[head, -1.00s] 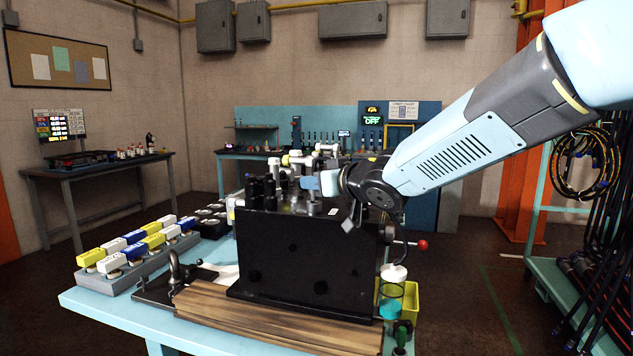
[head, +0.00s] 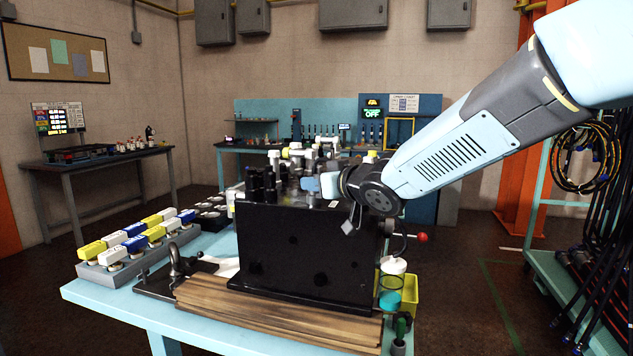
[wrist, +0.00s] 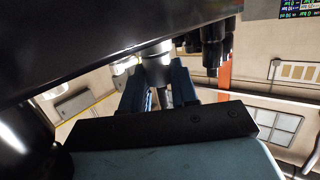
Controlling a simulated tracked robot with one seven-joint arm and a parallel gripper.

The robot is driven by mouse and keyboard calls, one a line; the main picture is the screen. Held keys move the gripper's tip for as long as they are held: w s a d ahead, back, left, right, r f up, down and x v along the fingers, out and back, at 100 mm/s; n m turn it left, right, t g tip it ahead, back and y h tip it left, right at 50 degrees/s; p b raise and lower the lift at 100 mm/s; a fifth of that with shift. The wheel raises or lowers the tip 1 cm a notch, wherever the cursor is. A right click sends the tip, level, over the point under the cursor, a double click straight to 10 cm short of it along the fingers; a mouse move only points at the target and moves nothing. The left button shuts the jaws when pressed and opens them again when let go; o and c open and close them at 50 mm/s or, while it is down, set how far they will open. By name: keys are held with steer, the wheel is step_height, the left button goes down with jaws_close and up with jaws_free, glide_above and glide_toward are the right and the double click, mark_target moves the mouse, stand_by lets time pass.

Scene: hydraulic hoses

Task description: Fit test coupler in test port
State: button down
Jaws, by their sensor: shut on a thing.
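My gripper (head: 312,185) is at the top of a large black block (head: 290,250) on the bench, near its upper right. In the wrist view, the two blue fingers (wrist: 157,82) are shut on a silver cylindrical fitting (wrist: 155,66), likely the test coupler. A thinner grey stem shows between the fingers. The fitting's far end is close to the dark block surface (wrist: 80,40); I cannot tell whether they touch. The test port cannot be made out in either view. Dark cylinders (head: 262,182) stand upright on the block, left of my gripper.
A red-knobbed lever (head: 422,237) sticks out right of the block. A rack of yellow, white and blue caps (head: 135,245) is at left. A wooden board (head: 270,315) lies in front.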

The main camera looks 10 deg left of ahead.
steer(key=c, duration=0.8)
jaws_free()
steer(key=shift+s+d, duration=0.1)
steer(key=v, duration=1.3)
steer(key=shift+s+d, duration=0.15)
steer(key=shift+d, duration=0.1)
